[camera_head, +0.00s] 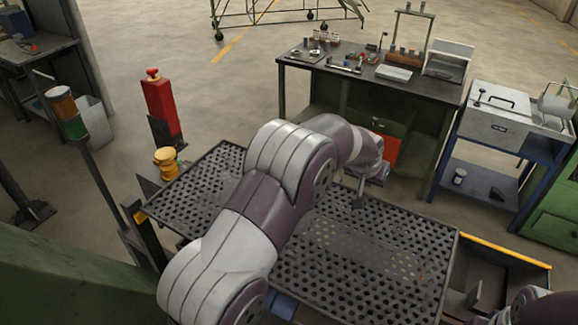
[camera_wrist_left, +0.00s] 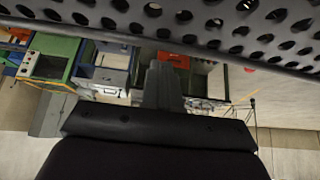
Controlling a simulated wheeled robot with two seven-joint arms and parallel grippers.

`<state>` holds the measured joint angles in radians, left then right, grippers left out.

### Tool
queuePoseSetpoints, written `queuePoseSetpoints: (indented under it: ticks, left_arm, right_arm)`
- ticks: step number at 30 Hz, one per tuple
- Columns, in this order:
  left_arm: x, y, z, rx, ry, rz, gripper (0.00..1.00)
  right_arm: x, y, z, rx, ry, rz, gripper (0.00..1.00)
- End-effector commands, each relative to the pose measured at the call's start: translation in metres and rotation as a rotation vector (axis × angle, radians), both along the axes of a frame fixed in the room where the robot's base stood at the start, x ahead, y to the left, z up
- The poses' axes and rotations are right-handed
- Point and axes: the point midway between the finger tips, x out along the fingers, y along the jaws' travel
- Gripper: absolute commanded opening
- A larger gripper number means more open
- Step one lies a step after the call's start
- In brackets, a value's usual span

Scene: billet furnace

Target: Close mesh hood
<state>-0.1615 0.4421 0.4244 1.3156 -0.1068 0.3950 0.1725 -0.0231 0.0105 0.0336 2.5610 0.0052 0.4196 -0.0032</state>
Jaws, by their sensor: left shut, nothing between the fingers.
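The mesh hood (camera_head: 380,245) is a dark perforated panel spread across the middle of the head view, seen from above. My left arm crosses over it and hides part of its middle. My left gripper (camera_head: 358,200) is at the hood's far edge, shut and empty. In the left wrist view, the hood's perforated sheet and thin rim (camera_wrist_left: 225,58) run across the top. The shut fingers (camera_wrist_left: 165,75) point toward that rim; whether they touch it I cannot tell. Part of my right arm shows at the bottom right of the head view; its jaw state is unclear.
A red post (camera_head: 161,108) and a yellow knob (camera_head: 167,160) stand by the hood's left side. A dark workbench (camera_head: 400,88) with small items and a blue-framed cart (camera_head: 500,130) stand behind. A yellow-edged tray (camera_head: 505,255) lies to the right. Floor beyond is open.

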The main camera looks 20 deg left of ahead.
Motion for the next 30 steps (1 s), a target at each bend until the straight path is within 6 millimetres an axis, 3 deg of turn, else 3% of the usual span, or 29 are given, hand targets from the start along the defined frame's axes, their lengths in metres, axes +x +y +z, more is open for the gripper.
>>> queuePoseSetpoints:
  ticks: [1, 3, 12, 30]
  left_arm:
    - [0.001, 0.000, -0.014, 0.000, 0.011, 0.001, 0.00]
    - [0.002, 0.000, -0.022, 0.003, 0.033, 0.000, 0.00]
    - [0.001, 0.000, -0.048, 0.009, 0.109, 0.001, 0.00]
    - [-0.002, 0.001, -0.054, 0.011, 0.130, 0.000, 0.00]
  right_arm:
    - [0.000, 0.000, -0.008, 0.000, 0.000, 0.000, 0.00]
    - [0.000, 0.000, -0.006, 0.000, -0.001, 0.000, 0.00]
    - [0.001, 0.000, -0.002, 0.000, -0.001, 0.000, 0.00]
    - [0.001, 0.000, -0.004, 0.000, -0.001, 0.000, 0.00]
